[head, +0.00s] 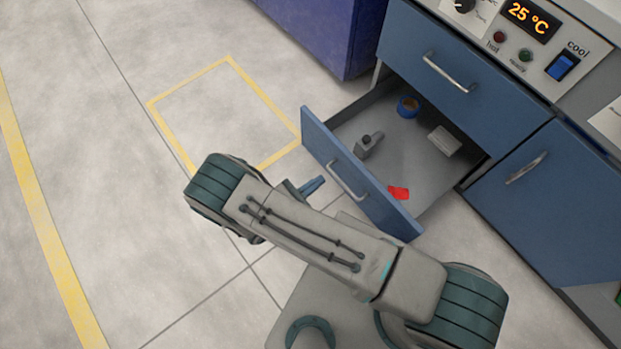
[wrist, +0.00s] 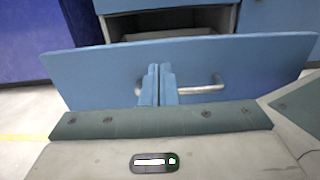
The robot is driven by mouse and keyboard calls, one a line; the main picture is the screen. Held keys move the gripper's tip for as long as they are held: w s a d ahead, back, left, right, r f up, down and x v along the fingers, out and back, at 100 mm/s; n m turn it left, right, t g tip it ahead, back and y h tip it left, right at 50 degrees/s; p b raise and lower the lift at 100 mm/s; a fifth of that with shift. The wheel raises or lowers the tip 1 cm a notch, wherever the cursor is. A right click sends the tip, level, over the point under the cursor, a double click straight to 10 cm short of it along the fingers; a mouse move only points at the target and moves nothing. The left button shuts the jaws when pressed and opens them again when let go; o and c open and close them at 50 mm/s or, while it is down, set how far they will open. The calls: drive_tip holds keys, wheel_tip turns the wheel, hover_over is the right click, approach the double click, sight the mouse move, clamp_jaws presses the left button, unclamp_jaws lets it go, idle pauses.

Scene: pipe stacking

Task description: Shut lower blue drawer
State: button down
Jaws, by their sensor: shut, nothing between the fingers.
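The lower blue drawer (head: 358,172) stands pulled far out of the cabinet in the head view, with its grey inside showing. Its front panel and silver bar handle (head: 348,181) face my arm. The drawer front (wrist: 90,72) also fills much of the wrist view, with the handle (wrist: 205,87) across its middle. My gripper (wrist: 157,72) is shut and empty, its blue fingers in front of the drawer front near the handle's left part. In the head view my gripper (head: 312,186) shows just left of the drawer front. I cannot tell whether the fingertips touch it.
Inside the drawer lie a tape roll (head: 408,106), a grey fitting (head: 368,144), a pale block (head: 444,140) and a red piece (head: 398,192). The upper blue drawer (head: 455,75) is closed. A blue cabinet door (head: 540,190) stands at right. Floor at left is clear.

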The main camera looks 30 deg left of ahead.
sight(349, 159)
drive_tip(key=b+x, duration=0.1)
drive_tip(key=x, duration=0.7)
drive_tip(key=shift+f+b, duration=0.1)
drive_tip(key=shift+b, duration=0.3)
drive_tip(key=shift+x, duration=0.75)
